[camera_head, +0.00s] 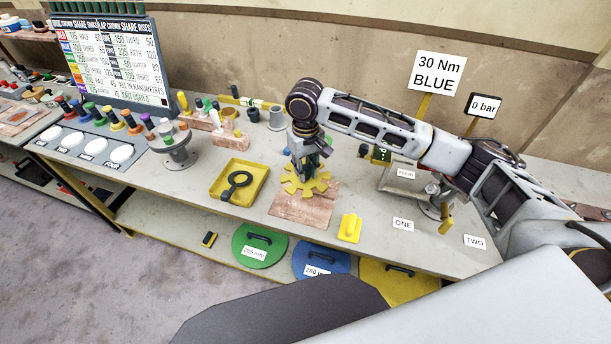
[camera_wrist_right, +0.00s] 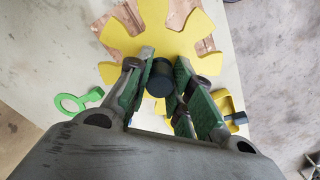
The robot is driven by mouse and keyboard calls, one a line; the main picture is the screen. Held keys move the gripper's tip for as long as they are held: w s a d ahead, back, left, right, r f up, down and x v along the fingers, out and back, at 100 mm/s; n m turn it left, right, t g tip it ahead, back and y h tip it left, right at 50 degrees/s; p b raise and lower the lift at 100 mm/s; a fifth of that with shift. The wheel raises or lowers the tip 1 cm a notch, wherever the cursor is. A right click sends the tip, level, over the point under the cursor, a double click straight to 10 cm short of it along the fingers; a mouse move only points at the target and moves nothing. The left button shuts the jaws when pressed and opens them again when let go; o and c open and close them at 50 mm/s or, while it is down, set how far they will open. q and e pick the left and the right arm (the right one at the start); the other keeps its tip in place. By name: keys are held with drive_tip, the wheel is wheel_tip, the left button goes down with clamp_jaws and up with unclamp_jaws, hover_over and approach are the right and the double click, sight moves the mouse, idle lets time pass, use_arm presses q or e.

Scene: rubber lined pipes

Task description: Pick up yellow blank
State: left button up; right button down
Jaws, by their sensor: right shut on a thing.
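A yellow toothed blank (camera_head: 306,184) with a black knob (camera_wrist_right: 161,78) is under my right gripper (camera_head: 309,162), over a reddish-brown sheet (camera_head: 302,212) on the bench. In the right wrist view the blank (camera_wrist_right: 155,30) shows at the top, and the green-padded fingers are closed on both sides of its knob. I cannot tell whether the blank touches the sheet or is slightly above it. A yellow round disc (camera_head: 397,283) with a black handle is lower, in front of the bench. My left gripper is not in view.
A yellow tray (camera_head: 222,195) with a black ring-ended tool (camera_head: 238,183) is left of the blank. A small yellow block (camera_head: 350,228) is to its right. Green (camera_head: 259,247) and blue (camera_head: 321,259) discs are below the bench edge. A grey stand (camera_head: 180,152) is farther left.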

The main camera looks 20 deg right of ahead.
sight(305, 166)
drive_tip(key=shift+r, duration=0.4)
drive_tip(key=shift+r, duration=0.1)
drive_tip(key=shift+r+p, duration=2.4)
drive_tip(key=shift+p, duration=0.95)
drive_tip(key=shift+w, duration=0.15)
